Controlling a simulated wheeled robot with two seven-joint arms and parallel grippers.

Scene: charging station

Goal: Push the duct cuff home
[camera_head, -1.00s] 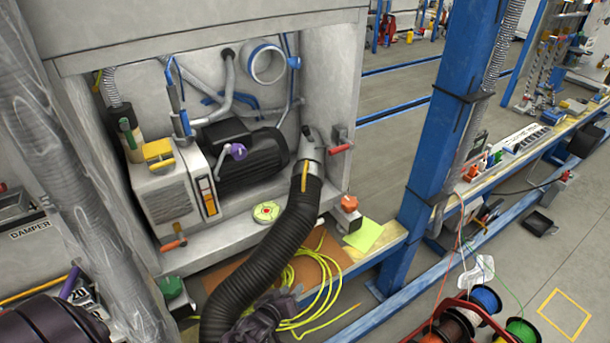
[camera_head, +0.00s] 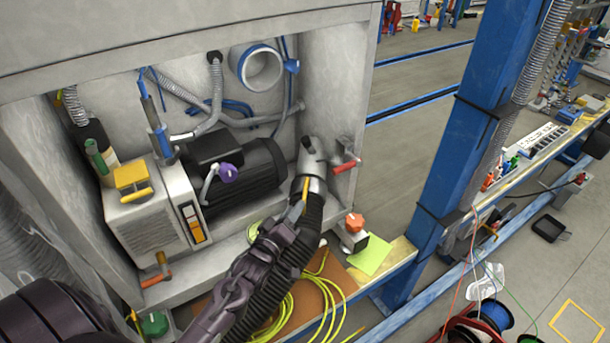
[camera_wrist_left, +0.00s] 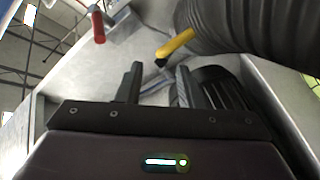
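The black corrugated duct (camera_head: 312,215) runs up to the pump bay. At its upper end is a grey metal cuff (camera_head: 310,184) with a yellow lever (camera_head: 305,192), below a grey pipe elbow (camera_head: 313,158). I cannot tell how far the cuff sits on it. My left gripper (camera_head: 287,226) is over the duct, just below the cuff. In the left wrist view its fingers (camera_wrist_left: 158,82) are apart with nothing between them. The duct (camera_wrist_left: 240,25) and yellow lever (camera_wrist_left: 175,43) are just beyond the fingertips. My right gripper is not in view.
A red-handled clamp or valve (camera_head: 347,165) is on the bay's right wall; the red handle also shows in the wrist view (camera_wrist_left: 98,27). A black motor (camera_head: 240,170) stands left of the elbow. An orange-red knob (camera_head: 355,222) and green note (camera_head: 370,255) lie right of the duct.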

